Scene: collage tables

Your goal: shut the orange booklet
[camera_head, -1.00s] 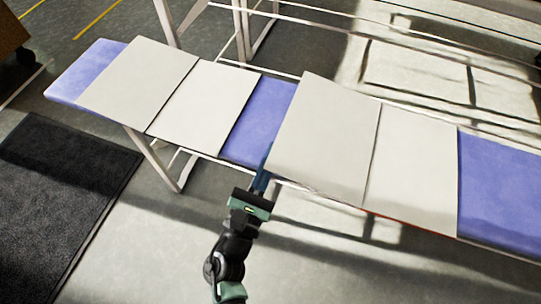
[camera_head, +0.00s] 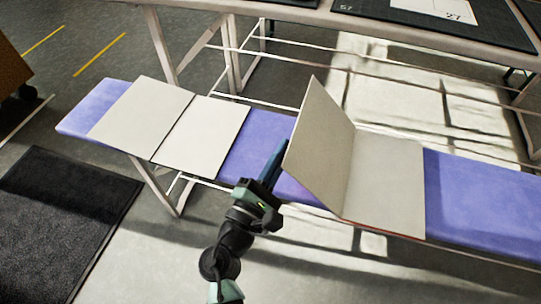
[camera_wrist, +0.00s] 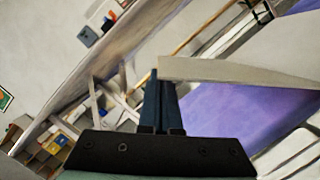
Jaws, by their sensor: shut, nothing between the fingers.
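Two open booklets with pale inner faces lie on a bench. The right one (camera_head: 385,185) shows a thin orange-red line along its near edge, so it looks like the orange booklet. Its right half lies flat and its left cover (camera_head: 318,145) stands tilted up. My gripper (camera_head: 281,148) is shut and empty, its blue fingers at the cover's left edge. In the wrist view, my fingertips (camera_wrist: 156,76) are right beside the pale edge of the cover (camera_wrist: 225,71); exact contact is hard to tell. The cover's outer face is hidden.
The other booklet (camera_head: 175,122) lies open and flat on the left of the bench. The blue-violet bench top (camera_head: 470,200) is bare to the right and between the booklets. A table (camera_head: 300,12) with dark mats stands behind. A black floor mat (camera_head: 60,220) lies at left.

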